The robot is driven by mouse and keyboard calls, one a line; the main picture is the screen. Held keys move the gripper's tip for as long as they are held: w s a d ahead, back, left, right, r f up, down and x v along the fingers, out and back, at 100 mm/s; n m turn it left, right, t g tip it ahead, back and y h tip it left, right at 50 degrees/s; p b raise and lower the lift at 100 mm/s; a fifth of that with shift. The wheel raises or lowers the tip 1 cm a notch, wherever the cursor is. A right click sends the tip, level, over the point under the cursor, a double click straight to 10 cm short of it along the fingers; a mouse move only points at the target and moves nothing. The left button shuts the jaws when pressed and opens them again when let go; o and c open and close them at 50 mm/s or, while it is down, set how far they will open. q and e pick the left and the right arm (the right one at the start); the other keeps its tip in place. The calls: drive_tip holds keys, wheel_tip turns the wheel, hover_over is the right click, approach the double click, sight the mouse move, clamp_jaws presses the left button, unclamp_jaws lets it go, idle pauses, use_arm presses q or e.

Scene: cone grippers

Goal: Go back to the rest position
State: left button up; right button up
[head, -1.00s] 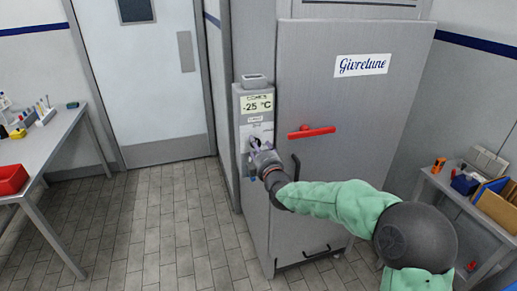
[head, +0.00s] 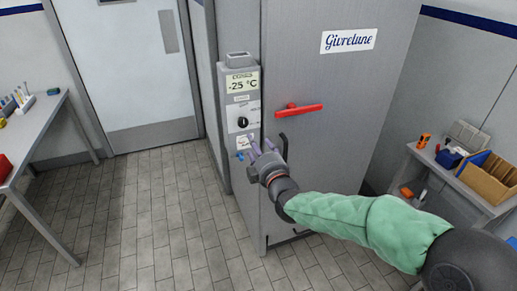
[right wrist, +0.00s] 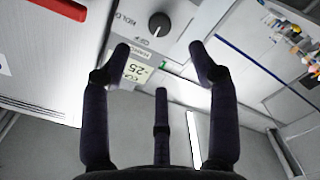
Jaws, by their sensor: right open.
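My right gripper (head: 264,157) is open and empty, in front of the freezer (head: 330,100), below and to the right of the control panel. The black knob (head: 243,122) on that panel is clear of the fingers, under a display (head: 242,83) reading -25 °C. In the right wrist view my right gripper (right wrist: 160,60) has its fingers spread with nothing between them. The knob (right wrist: 159,25) shows beyond the fingertips there. My right arm comes in from the lower right in a green sleeve. My left gripper is not in view.
The freezer door has a red handle (head: 299,110) just above my right gripper. A side table (head: 457,178) with boxes stands at the right, a lab table (head: 42,140) at the left. The tiled floor (head: 150,220) between the left table and the freezer is clear.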

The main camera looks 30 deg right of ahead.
drive_tip(key=shift+s, duration=0.3)
idle(0.4)
drive_tip(key=a+f+m+g+y, duration=0.35)
drive_tip(key=a+f, duration=0.25)
drive_tip(key=f, duration=0.9)
drive_tip(key=a+f+m+g+y, duration=0.2)
drive_tip(key=a+f+g, duration=0.3)
drive_tip(key=f, duration=1)
drive_tip(key=s+a+f+m+g+y, duration=0.1)
drive_tip(key=s+a+f+m+g, duration=0.2)
drive_tip(key=s+a+f, duration=0.4)
drive_tip(key=s+a+f+m+g+y, duration=0.2)
drive_tip(key=s+a+f+g, duration=0.3)
drive_tip(key=s+f, duration=0.9)
drive_tip(key=s+a+m, duration=0.1)
drive_tip(key=a, duration=0.2)
drive_tip(key=shift+f, duration=0.15)
